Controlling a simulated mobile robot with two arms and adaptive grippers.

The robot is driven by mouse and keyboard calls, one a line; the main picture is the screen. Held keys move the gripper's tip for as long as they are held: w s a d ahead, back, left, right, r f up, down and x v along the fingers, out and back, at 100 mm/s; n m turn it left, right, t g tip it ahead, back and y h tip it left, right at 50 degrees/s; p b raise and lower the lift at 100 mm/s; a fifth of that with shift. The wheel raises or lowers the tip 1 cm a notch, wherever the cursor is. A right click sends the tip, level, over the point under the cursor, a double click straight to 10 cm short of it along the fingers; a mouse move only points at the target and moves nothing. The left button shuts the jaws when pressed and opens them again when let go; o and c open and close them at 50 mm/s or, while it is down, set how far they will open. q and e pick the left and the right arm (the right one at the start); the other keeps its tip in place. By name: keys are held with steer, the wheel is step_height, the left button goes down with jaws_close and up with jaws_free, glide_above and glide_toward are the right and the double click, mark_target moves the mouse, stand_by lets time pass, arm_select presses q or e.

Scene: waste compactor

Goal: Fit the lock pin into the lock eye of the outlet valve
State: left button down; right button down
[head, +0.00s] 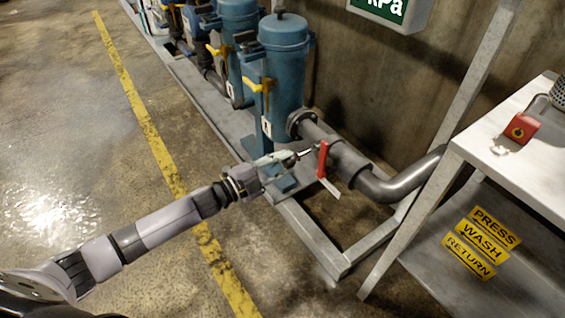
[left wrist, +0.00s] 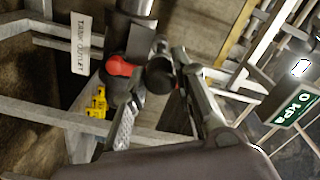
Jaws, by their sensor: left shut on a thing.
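My left gripper (head: 290,158) is at the outlet valve, just left of its upright red handle (head: 323,160). It is shut on a small dark piece, which I take to be the lock pin; a thin metallic end (head: 307,153) shows between gripper and handle. In the left wrist view a dark rounded end (left wrist: 160,75) sits between the fingers (left wrist: 165,108), beside the red handle (left wrist: 119,66). The lock eye cannot be made out, nor whether the pin touches it. My right gripper is not in view.
Grey pipe (head: 400,182) bends right. Blue filter housings (head: 283,75) stand behind. A red padlock (head: 520,129) lies on the metal table (head: 540,165) at right.

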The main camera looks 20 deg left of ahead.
mark_target(300, 155)
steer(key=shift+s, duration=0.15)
arm_select(q)
steer(key=shift+x, duration=1.05)
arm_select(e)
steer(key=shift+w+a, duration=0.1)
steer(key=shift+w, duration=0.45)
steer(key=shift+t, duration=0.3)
arm_select(q)
steer(key=shift+w+d, duration=0.2)
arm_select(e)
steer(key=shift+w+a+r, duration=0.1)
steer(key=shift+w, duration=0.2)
arm_select(q)
steer(key=shift+b, duration=0.3)
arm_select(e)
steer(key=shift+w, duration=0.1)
arm_select(q)
steer(key=shift+w+d, duration=0.2)
steer(key=shift+w, duration=0.05)
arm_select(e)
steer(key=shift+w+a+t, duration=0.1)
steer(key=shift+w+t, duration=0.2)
